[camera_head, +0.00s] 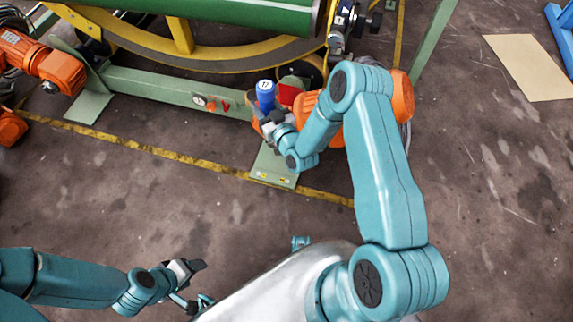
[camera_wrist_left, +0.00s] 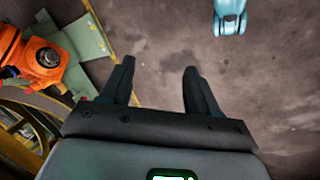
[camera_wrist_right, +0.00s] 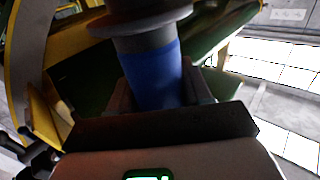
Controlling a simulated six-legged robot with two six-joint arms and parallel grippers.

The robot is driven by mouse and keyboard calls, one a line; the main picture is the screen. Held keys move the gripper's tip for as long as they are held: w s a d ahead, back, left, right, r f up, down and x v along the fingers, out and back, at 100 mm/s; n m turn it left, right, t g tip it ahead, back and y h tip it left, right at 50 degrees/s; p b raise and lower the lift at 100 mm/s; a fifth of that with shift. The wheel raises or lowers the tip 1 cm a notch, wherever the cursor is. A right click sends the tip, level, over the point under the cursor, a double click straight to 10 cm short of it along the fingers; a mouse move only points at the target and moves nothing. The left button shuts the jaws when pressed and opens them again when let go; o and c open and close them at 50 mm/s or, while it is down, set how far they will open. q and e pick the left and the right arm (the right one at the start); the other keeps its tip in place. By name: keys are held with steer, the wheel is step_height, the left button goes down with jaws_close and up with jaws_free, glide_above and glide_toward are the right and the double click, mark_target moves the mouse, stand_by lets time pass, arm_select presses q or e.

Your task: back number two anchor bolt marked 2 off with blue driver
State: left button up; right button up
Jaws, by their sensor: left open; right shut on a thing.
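The blue driver (camera_head: 265,92) stands near the machine's green beam, over the green foot plate (camera_head: 275,166). My right gripper (camera_head: 268,117) is shut around its blue body. The right wrist view shows the blue driver (camera_wrist_right: 155,72) between the fingers, with a dark collar and a wide grey disc above. The foot plate carries small yellow labels, too small to read. I cannot make out the number two bolt; the right gripper and driver cover part of that area. My left gripper (camera_head: 192,268) is open and empty, low over the floor; its spread fingers show in the left wrist view (camera_wrist_left: 158,80).
A large green cylinder (camera_head: 230,18) and a yellow ring frame (camera_head: 200,50) fill the back. An orange arm (camera_head: 45,62) stands at left, with orange parts (camera_head: 402,95) behind my right arm. A yellow line crosses the floor.

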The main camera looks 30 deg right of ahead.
arm_select(q)
step_height(320, 180, down, 17)
steer(key=w+a+b, duration=0.1)
steer(key=w+b, duration=0.1)
steer(key=b, duration=1.2)
steer(key=shift+w+r+t, duration=0.2)
steer(key=shift+w+t, duration=0.05)
steer(key=shift+t, duration=0.15)
arm_select(e)
steer(key=s+d+f, duration=0.1)
steer(key=d+f, duration=0.2)
steer(key=f, duration=1.2)
steer(key=s+d+f, duration=0.1)
steer(key=d+f, duration=0.1)
steer(key=f, duration=1.2)
steer(key=shift+d+f+h, duration=0.3)
steer(key=shift+d+f, duration=0.1)
